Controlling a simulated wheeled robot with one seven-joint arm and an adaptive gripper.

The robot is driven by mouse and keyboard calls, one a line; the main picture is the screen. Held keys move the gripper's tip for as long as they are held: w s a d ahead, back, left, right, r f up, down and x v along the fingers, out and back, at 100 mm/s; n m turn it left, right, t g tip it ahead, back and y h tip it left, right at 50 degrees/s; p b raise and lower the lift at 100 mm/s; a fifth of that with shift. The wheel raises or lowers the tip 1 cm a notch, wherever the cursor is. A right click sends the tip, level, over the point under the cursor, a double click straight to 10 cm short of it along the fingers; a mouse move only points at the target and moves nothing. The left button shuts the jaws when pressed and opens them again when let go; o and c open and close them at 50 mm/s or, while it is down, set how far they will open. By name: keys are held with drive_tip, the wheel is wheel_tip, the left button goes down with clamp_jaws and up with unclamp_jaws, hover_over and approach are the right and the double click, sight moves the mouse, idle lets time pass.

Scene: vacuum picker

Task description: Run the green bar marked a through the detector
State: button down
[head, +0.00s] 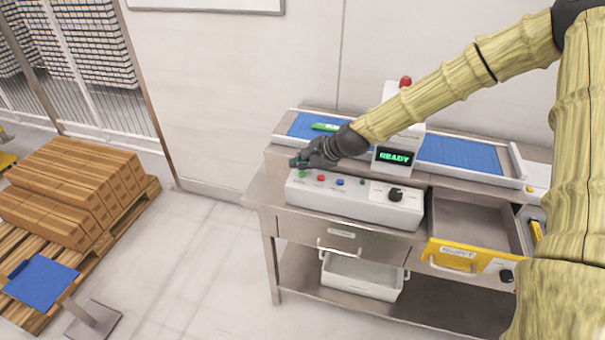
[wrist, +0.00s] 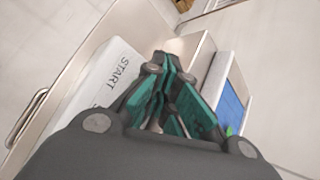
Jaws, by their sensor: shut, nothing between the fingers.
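The green bar (head: 325,127) lies on the left part of the blue conveyor belt (head: 458,152), left of the detector housing (head: 408,120). Any mark on it is too small to read. The detector's display (head: 395,157) reads READY in green. My gripper (head: 297,161) is shut and empty, above the left end of the control box (head: 350,203), close to the green button (head: 303,174). In the wrist view my gripper (wrist: 165,85) points past the START label (wrist: 122,73). I cannot tell whether the fingertips touch the button, which is hidden there. A sliver of green shows on the belt (wrist: 229,131).
The control box also has a red button (head: 321,178), a blue button (head: 340,182) and a black knob (head: 395,194). A yellow-fronted drawer (head: 455,255) stands open at right. A white bin (head: 361,277) sits below.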

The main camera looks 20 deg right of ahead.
drive_tip(key=shift+f, duration=0.15)
drive_tip(key=shift+f+b, duration=0.3)
